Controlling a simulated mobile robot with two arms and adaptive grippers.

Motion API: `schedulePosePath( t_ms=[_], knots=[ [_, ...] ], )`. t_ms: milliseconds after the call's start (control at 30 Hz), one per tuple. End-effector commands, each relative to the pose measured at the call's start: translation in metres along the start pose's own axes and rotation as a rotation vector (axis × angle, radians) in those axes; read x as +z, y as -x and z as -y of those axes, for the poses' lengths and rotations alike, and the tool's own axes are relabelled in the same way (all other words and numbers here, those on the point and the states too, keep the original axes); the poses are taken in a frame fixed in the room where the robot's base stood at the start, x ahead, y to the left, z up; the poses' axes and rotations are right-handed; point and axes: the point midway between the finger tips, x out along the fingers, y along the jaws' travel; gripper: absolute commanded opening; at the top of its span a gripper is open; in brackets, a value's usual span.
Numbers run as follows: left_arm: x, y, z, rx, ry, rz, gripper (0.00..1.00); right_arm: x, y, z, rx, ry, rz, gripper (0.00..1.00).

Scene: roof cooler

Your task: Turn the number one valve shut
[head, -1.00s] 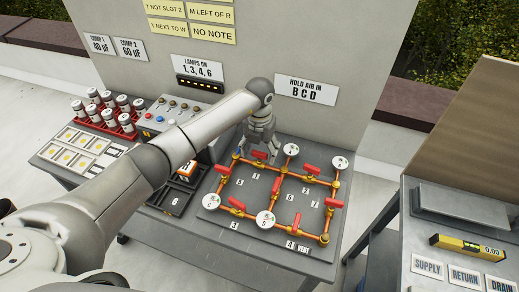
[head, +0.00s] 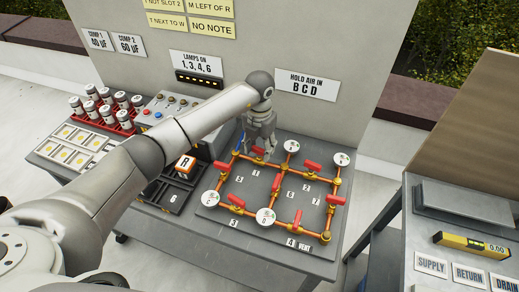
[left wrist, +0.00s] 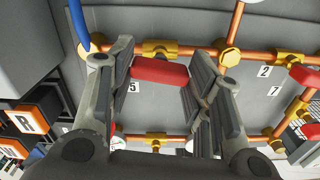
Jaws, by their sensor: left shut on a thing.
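The valve board (head: 255,205) carries orange pipes with several red-handled valves and white round gauges. My left gripper (head: 262,150) is down over the valve on the back pipe, left of centre. In the left wrist view its fingers (left wrist: 165,85) stand at both sides of that valve's red handle (left wrist: 160,72). It is shut on the handle, which lies roughly along the pipe there. In the head view only a bit of this handle (head: 257,152) shows beside the fingers.
Other red handles stand close by, at the left (head: 222,167), middle (head: 276,183) and back right (head: 312,164). A gauge (head: 291,146) stands just right of the gripper. A block marked R (head: 185,165) sits left of the board. A second table (head: 395,255) is at right.

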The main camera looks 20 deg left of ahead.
Motion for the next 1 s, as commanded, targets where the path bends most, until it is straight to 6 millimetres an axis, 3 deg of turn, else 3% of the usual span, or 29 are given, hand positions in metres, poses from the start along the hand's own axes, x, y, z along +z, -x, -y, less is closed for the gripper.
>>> schedulePosePath(
  t_ms=[300, 1000],
  knots=[
    [0.001, -0.004, -0.001, 0.003, -0.287, 0.002, 0.22, 0.003, -0.040, 0.000, 0.000, 0.000, 0.000, 0.68],
    [0.001, -0.003, -0.001, 0.003, -0.949, 0.003, 0.22, 0.009, -0.110, 0.001, 0.001, 0.000, -0.001, 0.68]
  ],
)
